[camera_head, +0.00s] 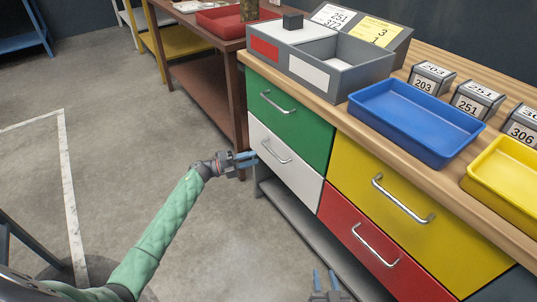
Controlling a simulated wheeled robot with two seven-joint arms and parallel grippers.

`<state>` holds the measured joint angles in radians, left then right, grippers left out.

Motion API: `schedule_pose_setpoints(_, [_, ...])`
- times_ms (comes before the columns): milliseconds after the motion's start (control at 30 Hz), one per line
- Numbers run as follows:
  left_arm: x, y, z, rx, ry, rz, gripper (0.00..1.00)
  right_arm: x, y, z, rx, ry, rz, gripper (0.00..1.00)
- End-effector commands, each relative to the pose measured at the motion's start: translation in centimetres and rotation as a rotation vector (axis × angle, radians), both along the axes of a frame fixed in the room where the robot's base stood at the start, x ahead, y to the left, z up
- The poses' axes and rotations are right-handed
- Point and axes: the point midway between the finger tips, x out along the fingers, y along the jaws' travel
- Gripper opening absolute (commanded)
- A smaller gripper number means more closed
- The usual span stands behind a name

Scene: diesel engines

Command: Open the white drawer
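The white drawer (306,183) is in the left column of the workbench, below a green drawer, and looks closed. Its silver bar handle (277,153) is on the left part of its front. My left gripper (256,159) is just left of the handle at about its height, with its blue fingers pointing toward the drawer front. The fingers look apart with nothing between them, and a small gap shows between their tips and the handle. My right gripper (325,273) is at the bottom edge, low in front of the red drawer, open and empty.
Around the white drawer are a green drawer (310,132), a red drawer (345,222) and a yellow drawer (450,215). A blue tray (400,145) and a yellow tray (500,190) are on the worktop. A brown table (238,90) stands close behind my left gripper.

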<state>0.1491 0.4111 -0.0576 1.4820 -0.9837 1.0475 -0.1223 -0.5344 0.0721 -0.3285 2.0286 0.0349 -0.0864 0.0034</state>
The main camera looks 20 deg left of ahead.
Motion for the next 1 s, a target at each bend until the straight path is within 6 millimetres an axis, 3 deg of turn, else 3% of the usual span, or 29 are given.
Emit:
schedule_pose_setpoints(433, [2.9,-5.2,1.1,-0.002,-0.001,0.001,0.32,-0.2,0.0,-0.5,-0.004,0.017,0.001,0.36])
schedule_pose_setpoints(867, [3.4,-6.1,1.2,-0.002,0.001,0.003,0.32,-0.2,0.0,-0.5,-0.004,0.018,0.001,0.36])
schedule_pose_setpoints(1000, [3.4,-6.1,1.2,-0.002,0.001,0.003,0.09,-0.2,0.0,-0.5,-0.004,0.018,0.001,0.36])
